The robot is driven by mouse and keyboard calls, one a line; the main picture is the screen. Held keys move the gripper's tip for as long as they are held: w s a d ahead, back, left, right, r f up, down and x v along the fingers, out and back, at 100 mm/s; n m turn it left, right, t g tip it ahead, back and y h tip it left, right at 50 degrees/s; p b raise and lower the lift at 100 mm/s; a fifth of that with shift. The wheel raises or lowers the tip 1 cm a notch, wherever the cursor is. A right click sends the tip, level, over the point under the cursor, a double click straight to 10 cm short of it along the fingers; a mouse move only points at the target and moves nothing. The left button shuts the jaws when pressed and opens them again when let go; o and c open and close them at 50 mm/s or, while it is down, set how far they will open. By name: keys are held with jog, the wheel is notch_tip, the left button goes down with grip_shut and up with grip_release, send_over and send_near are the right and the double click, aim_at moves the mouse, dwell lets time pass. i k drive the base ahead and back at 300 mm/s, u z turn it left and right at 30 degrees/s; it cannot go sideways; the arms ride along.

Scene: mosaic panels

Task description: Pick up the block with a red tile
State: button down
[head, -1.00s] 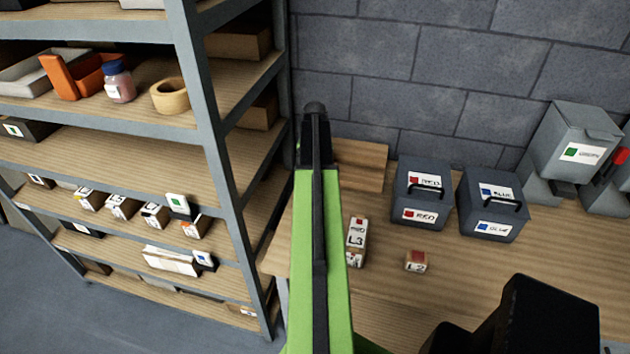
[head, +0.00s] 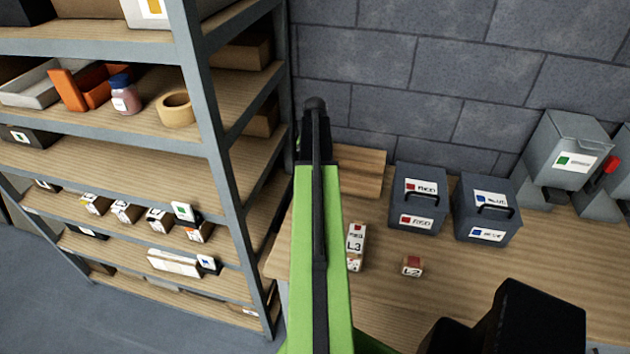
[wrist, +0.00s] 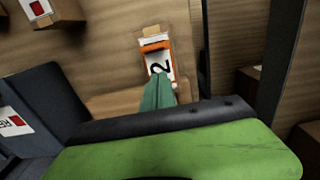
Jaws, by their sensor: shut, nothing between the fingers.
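A small block marked L2 (head: 412,266) with a red top lies on the wooden bench in the head view, right of my green arm. A taller white box marked L3 (head: 356,246), with a small red patch, stands beside the arm. In the wrist view, a box with a red square (wrist: 39,8) shows at the top left. My gripper (wrist: 158,92) shows there as a shut teal wedge, holding nothing. It points at a white label with a 2 and an orange-red band (wrist: 157,60); whether they touch is unclear.
Dark bins labelled red (head: 418,198) and blue (head: 487,208) stand behind the L2 block. A metal-framed shelf (head: 205,110) with boxes stands left. Bare bench lies around the L2 block.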

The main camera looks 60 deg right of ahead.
aim_at(412, 266)
jog(key=z, duration=0.05)
jog(key=k, duration=1)
jog(key=u, duration=0.05)
